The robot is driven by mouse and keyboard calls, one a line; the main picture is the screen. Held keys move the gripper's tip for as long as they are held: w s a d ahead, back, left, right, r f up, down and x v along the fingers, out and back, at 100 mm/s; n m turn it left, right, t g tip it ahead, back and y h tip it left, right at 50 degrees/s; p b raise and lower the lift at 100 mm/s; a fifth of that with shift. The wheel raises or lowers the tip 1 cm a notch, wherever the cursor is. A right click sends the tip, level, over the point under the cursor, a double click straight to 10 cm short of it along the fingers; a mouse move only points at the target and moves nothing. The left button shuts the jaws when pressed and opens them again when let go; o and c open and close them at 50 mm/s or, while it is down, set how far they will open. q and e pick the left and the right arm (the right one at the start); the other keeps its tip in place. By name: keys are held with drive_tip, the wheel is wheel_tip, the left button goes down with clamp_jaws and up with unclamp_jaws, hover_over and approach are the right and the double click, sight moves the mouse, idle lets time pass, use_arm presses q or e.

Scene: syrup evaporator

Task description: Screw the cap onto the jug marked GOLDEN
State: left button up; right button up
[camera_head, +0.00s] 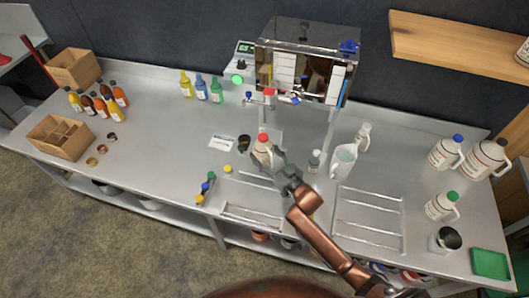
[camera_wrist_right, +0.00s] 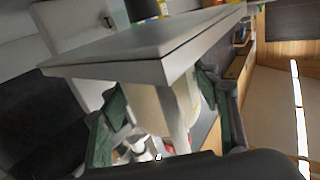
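A small cream jug (camera_head: 262,155) with a red cap (camera_head: 263,137) on its top stands in front of the metal evaporator. Its label is too small to read, so I cannot tell whether it says GOLDEN. My right gripper (camera_head: 277,163) is at the jug's near right side. In the right wrist view the right gripper's green-padded fingers (camera_wrist_right: 160,110) lie on both sides of a cream body (camera_wrist_right: 147,104), seemingly the jug, and appear closed against it. The fingers partly hide the jug in the head view. My left gripper is not in view.
The evaporator (camera_head: 305,60) stands behind the jug. Loose caps (camera_head: 205,187) and a yellow cap (camera_head: 228,168) lie to the left. A white pitcher (camera_head: 343,160) stands right. Several capped jugs, including a green-capped one (camera_head: 440,206), stand far right. Bottles and wooden boxes (camera_head: 62,137) stand left.

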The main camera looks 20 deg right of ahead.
drive_tip(key=o, duration=0.4)
drive_tip(key=shift+r, duration=0.15)
drive_tip(key=shift+r, duration=0.25)
drive_tip(key=shift+s+d, duration=0.15)
drive_tip(key=shift+s, duration=0.2)
use_arm(q)
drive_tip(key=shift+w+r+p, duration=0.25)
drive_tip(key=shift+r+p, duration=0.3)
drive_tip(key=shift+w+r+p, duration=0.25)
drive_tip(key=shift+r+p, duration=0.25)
drive_tip(key=shift+p, duration=0.05)
use_arm(e)
drive_tip(key=v, duration=1.1)
drive_tip(key=shift+s, duration=0.1)
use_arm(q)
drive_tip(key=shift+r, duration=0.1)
use_arm(e)
drive_tip(key=shift+s+r, duration=0.1)
